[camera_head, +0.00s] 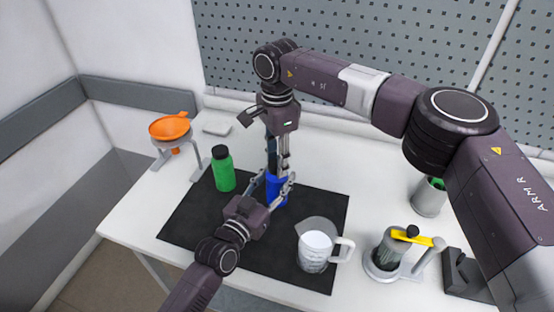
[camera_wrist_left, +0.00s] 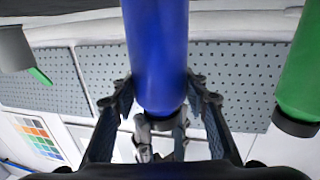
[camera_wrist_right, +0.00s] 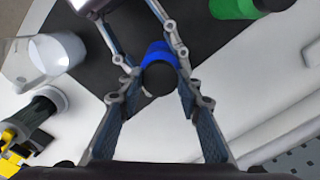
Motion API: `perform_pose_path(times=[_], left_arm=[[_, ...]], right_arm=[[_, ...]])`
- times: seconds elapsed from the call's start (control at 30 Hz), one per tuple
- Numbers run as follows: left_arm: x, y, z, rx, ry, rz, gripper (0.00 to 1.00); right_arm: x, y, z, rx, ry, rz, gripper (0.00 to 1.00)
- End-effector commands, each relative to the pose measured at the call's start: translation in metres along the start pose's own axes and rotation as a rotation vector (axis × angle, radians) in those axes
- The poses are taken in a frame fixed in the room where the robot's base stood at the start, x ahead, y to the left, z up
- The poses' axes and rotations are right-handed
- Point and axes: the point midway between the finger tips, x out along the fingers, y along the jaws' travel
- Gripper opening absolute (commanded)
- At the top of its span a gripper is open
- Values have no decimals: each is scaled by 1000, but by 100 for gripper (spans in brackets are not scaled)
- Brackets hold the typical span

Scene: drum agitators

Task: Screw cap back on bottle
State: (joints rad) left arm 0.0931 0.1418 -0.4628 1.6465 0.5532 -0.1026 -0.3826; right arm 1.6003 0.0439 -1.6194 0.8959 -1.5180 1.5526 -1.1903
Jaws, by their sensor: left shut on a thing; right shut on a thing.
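The blue bottle (camera_head: 277,189) stands upright on the black mat (camera_head: 190,222). My left gripper (camera_head: 270,184) reaches in from the front and is shut around its body; the bottle also shows upside down in the left wrist view (camera_wrist_left: 158,50). A black cap (camera_wrist_right: 160,79) sits at the bottle's top and also shows in the left wrist view (camera_wrist_left: 162,121). My right gripper (camera_head: 279,160) points down from above, shut on the cap. In the head view the cap is hidden between its fingers. I cannot tell how tightly the cap sits on the bottle.
A green bottle with a black cap (camera_head: 223,172) stands left of the blue one. A clear measuring jug (camera_head: 314,250) is at the mat's front right. A jar with a yellow bar (camera_head: 388,252) stands further right. An orange funnel (camera_head: 170,127) is on a stand at the left.

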Motion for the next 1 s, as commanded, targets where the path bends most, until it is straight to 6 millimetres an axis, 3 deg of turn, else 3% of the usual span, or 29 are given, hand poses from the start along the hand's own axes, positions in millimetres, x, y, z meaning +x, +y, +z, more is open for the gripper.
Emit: perform_pose_path(times=[0.13,0.27,1.0], left_arm=[[0,0,0,0,1,0,0],[0,0,0,0,1,0,0],[0,0,0,0,0,0,0]], right_arm=[[0,0,0,24,0,0,3],[0,0,0,174,0,0,3],[1,-1,1,1610,-1,0,3]])
